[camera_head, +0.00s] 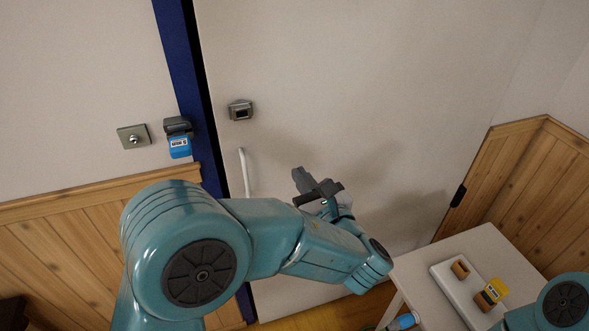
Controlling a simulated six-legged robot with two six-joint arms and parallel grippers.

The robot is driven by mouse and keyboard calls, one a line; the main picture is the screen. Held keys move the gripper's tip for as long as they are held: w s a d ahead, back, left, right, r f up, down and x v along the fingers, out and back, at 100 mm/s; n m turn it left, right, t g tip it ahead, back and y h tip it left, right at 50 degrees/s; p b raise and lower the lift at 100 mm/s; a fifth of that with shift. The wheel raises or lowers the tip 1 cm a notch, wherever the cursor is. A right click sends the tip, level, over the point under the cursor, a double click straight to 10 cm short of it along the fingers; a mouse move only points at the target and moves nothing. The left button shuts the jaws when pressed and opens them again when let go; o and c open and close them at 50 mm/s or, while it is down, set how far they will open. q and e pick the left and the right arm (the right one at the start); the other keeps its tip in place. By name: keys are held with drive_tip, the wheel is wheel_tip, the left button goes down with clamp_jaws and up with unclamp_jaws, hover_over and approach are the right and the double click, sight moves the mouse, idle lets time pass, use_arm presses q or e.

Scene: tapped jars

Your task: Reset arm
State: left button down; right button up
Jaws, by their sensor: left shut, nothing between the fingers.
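My left arm comes in from the left and crosses the lower middle of the head view. Its dark left gripper (314,186) is raised in front of the white door (350,70). The gripper is shut with nothing between its fingers. It is apart from the white door handle (245,172), to the right of it in the picture. Part of my right arm shows in the lower right corner. The right gripper is out of view.
A white table (478,243) stands at the lower right with a pale tray (441,272). The tray holds a small wooden piece (460,268) and a yellow-labelled item (491,293). A blue-labelled device (179,138) hangs by the blue door frame (180,50), beside a metal plate (134,137).

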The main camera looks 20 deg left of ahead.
use_arm(q)
drive_tip(key=shift+v, duration=0.8)
drive_tip(key=shift+s+a, duration=0.1)
